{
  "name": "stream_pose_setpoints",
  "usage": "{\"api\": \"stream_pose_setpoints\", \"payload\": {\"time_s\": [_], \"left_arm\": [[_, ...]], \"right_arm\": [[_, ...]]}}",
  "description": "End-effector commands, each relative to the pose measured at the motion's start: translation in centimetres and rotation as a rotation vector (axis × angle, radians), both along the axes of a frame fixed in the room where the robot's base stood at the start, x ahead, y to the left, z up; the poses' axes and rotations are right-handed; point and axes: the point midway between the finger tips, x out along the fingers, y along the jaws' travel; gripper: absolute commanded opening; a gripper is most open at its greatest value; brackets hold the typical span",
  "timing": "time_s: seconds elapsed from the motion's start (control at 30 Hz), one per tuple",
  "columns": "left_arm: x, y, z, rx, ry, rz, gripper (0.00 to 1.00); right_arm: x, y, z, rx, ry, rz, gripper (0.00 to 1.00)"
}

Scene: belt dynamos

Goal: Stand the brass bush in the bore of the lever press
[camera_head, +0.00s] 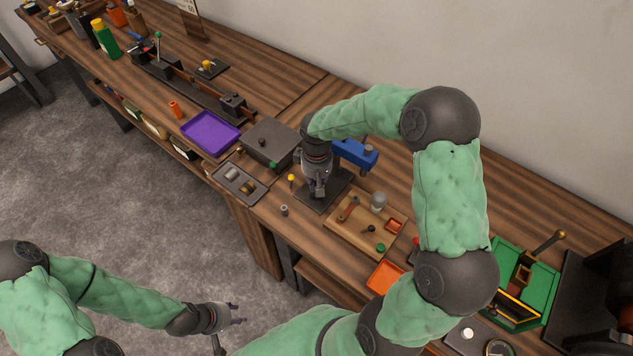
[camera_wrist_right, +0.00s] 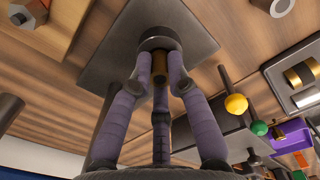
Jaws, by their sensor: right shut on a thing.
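The lever press has a blue head (camera_head: 357,153) and a dark base plate (camera_head: 312,199); the plate (camera_wrist_right: 110,55) fills the upper middle of the right wrist view. A round dark boss (camera_wrist_right: 158,33) stands on it. My right gripper (camera_wrist_right: 160,72) is shut on the brass bush (camera_wrist_right: 159,66), its fingers around it, right at the boss. The bush looks upright; its lower end is partly hidden, so I cannot tell how deep it sits. In the head view my right gripper (camera_head: 317,188) hides the boss and bush. My left gripper (camera_head: 233,324) is open and empty above the floor.
A grey tray (camera_head: 229,189) with rings and a purple tray (camera_head: 211,133) lie left of the press. A wooden board (camera_head: 345,232) with tools lies in front of it to the right. A yellow ball knob (camera_wrist_right: 236,104) stands close beside the fingers.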

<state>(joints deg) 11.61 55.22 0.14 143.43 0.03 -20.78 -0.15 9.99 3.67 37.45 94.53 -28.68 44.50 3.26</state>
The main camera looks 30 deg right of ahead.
Motion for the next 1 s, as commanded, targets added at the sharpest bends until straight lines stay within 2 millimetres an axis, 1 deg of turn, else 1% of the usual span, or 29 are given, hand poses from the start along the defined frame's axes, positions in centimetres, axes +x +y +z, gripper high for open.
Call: {"api": "stream_pose_setpoints", "payload": {"time_s": [0.13,0.17,0.2,0.23,0.53,0.67,0.77,0.87,1.0], "left_arm": [[0.0,0.0,-0.3,0.0,0.0,0.0,0.4],[0.0,0.0,-0.2,0.0,0.0,0.0,0.4],[0.0,0.0,-0.2,0.0,0.0,0.0,0.4],[0.0,0.0,-0.2,0.0,0.0,0.0,0.4],[0.0,0.0,-0.2,0.0,0.0,0.0,0.4],[0.0,0.0,-0.2,0.0,0.0,0.0,0.4],[0.0,0.0,-0.2,0.0,0.0,0.0,0.4],[0.0,0.0,-0.2,0.0,0.0,0.0,0.4],[0.0,0.0,-0.2,0.0,0.0,0.0,0.4]], "right_arm": [[0.0,0.0,-0.4,0.0,0.0,0.0,0.0],[0.0,0.0,-0.3,0.0,0.0,0.0,0.26],[0.0,0.0,-0.3,0.0,0.0,0.0,0.37],[0.0,0.0,-0.3,0.0,0.0,0.0,0.45],[0.0,0.0,-0.3,0.0,0.0,0.0,0.45],[0.1,0.0,0.3,-0.001,-0.002,0.0,0.45],[0.1,-0.1,1.6,0.0,-0.004,-0.002,0.45],[0.1,0.0,3.3,0.0,-0.005,-0.001,0.45],[0.1,0.0,6.2,0.0,-0.005,0.0,0.45]]}}
